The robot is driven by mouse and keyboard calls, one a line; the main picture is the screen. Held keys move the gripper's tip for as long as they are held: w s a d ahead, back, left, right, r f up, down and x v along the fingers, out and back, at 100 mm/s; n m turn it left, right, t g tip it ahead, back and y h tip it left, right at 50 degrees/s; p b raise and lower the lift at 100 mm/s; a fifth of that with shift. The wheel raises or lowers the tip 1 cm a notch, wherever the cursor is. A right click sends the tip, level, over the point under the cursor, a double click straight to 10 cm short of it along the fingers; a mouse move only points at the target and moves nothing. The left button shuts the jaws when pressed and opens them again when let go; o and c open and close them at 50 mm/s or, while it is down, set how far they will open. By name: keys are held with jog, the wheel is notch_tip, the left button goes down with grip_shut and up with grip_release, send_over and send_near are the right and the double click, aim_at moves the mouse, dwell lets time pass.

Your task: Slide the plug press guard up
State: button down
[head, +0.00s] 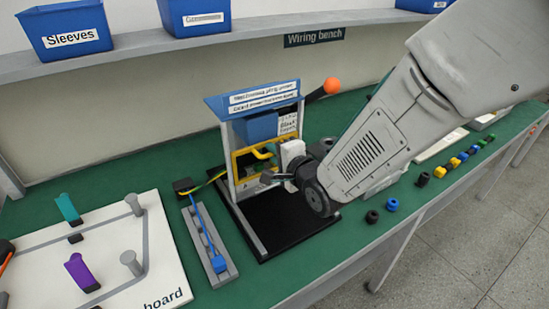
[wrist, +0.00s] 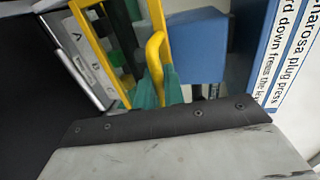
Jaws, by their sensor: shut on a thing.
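The plug press (head: 258,112) is a blue-topped stand with white labels and a black base plate. Its guard (head: 236,163) is a yellow frame, low on the press front, below the blue block. The guard's curved yellow handle (head: 263,153) stands out from it. In the wrist view the guard frame (wrist: 84,20) is at the upper left and the handle (wrist: 155,50) is near the middle. My gripper (head: 272,176) is at the press front, shut on the handle. Teal pieces (wrist: 172,86) sit at the handle's lower end. My wrist housing hides part of the grip.
A lever with an orange knob (head: 332,86) rises at the press's upper right. A grey rail with a blue cable (head: 211,240) lies left of the press. A white board (head: 105,245) with pegs and clips is farther left. Several small coloured parts lie on the right.

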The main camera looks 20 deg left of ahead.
notch_tip(320, 180, up, 9)
jog(key=shift+f, duration=0.2)
jog(key=c, duration=1.6)
grip_release()
jog(key=shift+c, duration=0.2)
jog(key=v, duration=0.7)
jog(key=shift+s+d, duration=0.2)
jog(key=shift+d, duration=0.15)
